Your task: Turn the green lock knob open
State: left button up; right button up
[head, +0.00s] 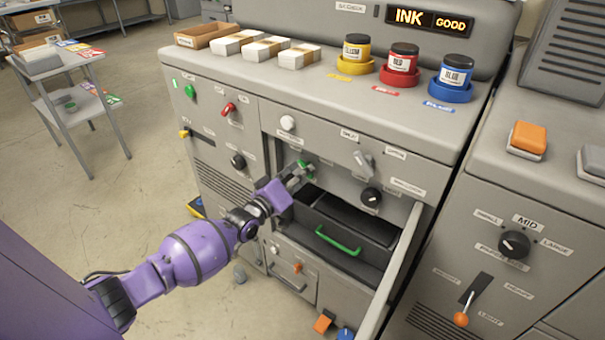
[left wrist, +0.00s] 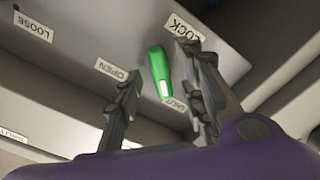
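The green lock knob (left wrist: 160,72) is a slim handle with a white mark at one end, under the LOCK label (left wrist: 185,26). The white-marked end points toward the SHUT label (left wrist: 180,104); the OPEN label (left wrist: 111,69) is on the other side. My left gripper (left wrist: 159,78) is open, with one finger on each side of the knob; I cannot tell whether either touches it. In the head view the knob (head: 305,168) is partly hidden by my left gripper (head: 299,174) on the machine's front. My right gripper is not in view.
Below the knob is an open bay holding a dark tray with a green handle (head: 338,241). The bay's door (head: 391,272) stands open at its right. A grey lever (head: 364,161) and a black knob (head: 371,196) are to the right of the green knob.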

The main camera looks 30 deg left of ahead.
pick_arm(q)
jog(key=shift+w, duration=0.35)
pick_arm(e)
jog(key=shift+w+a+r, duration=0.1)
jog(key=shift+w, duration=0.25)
pick_arm(q)
grip_shut()
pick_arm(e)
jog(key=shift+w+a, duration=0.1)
